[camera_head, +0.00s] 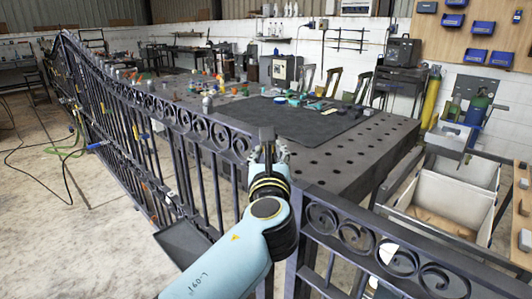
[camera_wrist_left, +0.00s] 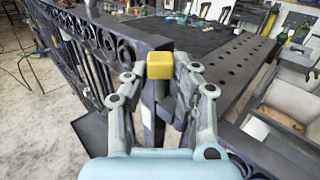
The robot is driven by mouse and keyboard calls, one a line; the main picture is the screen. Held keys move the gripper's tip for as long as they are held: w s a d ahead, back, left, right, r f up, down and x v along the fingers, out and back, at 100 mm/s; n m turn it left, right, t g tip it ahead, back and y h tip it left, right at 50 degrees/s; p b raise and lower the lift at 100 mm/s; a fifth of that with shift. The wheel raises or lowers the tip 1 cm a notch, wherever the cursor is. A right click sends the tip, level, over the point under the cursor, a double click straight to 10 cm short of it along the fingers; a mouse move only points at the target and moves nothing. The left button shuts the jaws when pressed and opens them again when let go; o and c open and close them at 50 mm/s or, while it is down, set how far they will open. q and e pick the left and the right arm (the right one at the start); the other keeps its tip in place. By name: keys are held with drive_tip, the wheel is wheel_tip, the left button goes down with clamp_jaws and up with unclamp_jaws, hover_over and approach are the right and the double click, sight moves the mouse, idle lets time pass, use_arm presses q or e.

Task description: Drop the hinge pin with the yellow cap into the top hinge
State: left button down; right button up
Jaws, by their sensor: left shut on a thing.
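The yellow cap (camera_wrist_left: 160,66) of the hinge pin sits between the fingertips of my left gripper (camera_wrist_left: 158,82) in the left wrist view. The gripper is shut on it. The pin's shaft below the cap is not clearly visible. In the head view my left gripper (camera_head: 268,150) is near the gap between the two scrollwork gate sections, and the yellow cap does not show there. A dark upright gate post (camera_wrist_left: 150,125) shows behind and below the cap. I cannot make out the top hinge or whether the pin touches it. My right gripper is not in view.
The scrollwork gate (camera_head: 170,115) runs off to the far left, and another scrollwork section (camera_head: 355,235) runs to the lower right. Behind stands a perforated steel table (camera_head: 345,160) with a dark mat (camera_head: 300,118). A pale bin (camera_head: 450,190) stands at the right.

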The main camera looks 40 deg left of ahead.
use_arm(q)
drive_tip(key=shift+w+d+f+b, duration=0.1)
drive_tip(key=shift+w+f+b, duration=0.25)
drive_tip(key=shift+w+b, duration=0.7)
drive_tip(key=shift+w+d+f+b, duration=0.1)
drive_tip(key=shift+w+f+b, duration=0.4)
drive_tip(key=shift+w, duration=0.95)
drive_tip(key=shift+w+d+f+b, duration=0.1)
drive_tip(key=shift+w+f+b, duration=0.15)
drive_tip(key=shift+w+b, duration=0.8)
drive_tip(key=shift+w+f+b, duration=0.15)
drive_tip(key=shift+f+b, duration=0.6)
drive_tip(key=shift+f, duration=0.55)
drive_tip(key=shift+f+b, duration=0.7)
drive_tip(key=shift+f, duration=0.55)
drive_tip(key=shift+s+f, duration=0.2)
drive_tip(key=shift+f, duration=0.2)
